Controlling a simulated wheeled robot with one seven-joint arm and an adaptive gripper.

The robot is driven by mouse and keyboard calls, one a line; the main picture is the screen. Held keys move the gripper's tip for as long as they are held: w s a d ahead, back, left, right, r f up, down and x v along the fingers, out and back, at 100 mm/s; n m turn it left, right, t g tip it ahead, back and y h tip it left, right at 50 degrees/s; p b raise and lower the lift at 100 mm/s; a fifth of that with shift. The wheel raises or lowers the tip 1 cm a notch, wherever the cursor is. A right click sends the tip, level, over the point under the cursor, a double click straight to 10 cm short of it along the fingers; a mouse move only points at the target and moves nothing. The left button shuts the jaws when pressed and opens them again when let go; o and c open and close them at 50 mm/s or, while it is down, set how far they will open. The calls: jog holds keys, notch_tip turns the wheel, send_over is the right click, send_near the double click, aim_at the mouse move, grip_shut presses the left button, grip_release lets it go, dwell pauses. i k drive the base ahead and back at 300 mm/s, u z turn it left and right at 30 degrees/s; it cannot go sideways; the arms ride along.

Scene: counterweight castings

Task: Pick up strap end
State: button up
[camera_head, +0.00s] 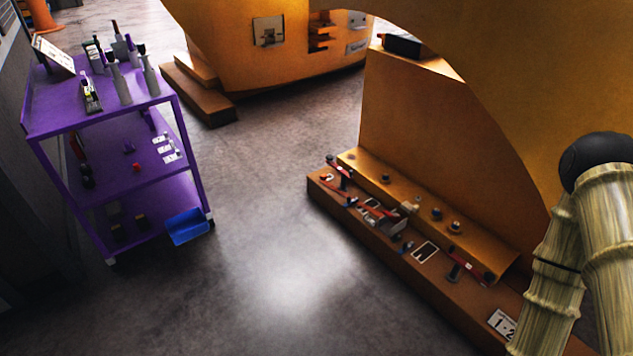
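Thin red strap-like pieces lie on the stepped ledge (440,285) of the large orange casting at the right. One red piece (338,169) is at the ledge's far left end. Another red piece (470,263) lies nearer, towards the right. They are small and partly mixed with dark fittings, so I cannot tell which one is the strap end. My arm shows at the right edge, but my gripper is out of view.
Small parts, bolts and a label card (502,323) crowd the ledge. The tall orange casting wall (425,125) rises behind it. A purple cart (88,112) with bottles and a blue bin (188,226) stands left. The grey floor between (265,205) is clear.

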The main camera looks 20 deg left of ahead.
aim_at(323, 177)
jog(key=u, duration=0.7)
jog(key=i, duration=0.6)
jog(key=u, duration=1.35)
jog(key=i, duration=2.55)
jog(key=z, duration=1.05)
jog(key=i, duration=0.3)
jog(key=z, duration=0.4)
